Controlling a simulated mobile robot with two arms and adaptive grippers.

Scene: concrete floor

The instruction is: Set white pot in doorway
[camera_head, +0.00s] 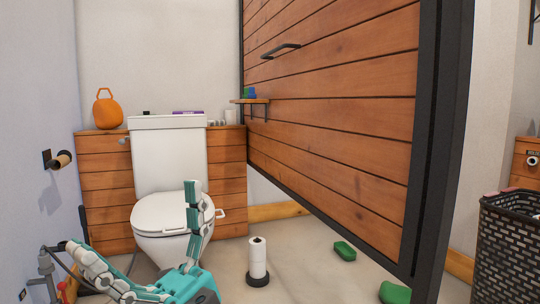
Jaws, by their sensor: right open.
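No white pot is clearly visible. A small white vessel (231,117) stands on the ledge behind the toilet; I cannot tell if it is the pot. A wooden door-like panel (345,110) with a black frame and a handle fills the centre right. Between its near edge and the basket at right is a gap with bare floor, perhaps the doorway. My right gripper (133,217), teal and white, is open at the lower left in front of the toilet, its fingers spread wide and nothing between them. My left gripper is not in view.
The toilet (168,165) stands at left. A paper roll stand (258,262) is on the floor. Green objects (344,250) lie by the panel's lower edge. A black basket (508,250) is at far right. An orange lantern-like object (108,110) sits on the ledge.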

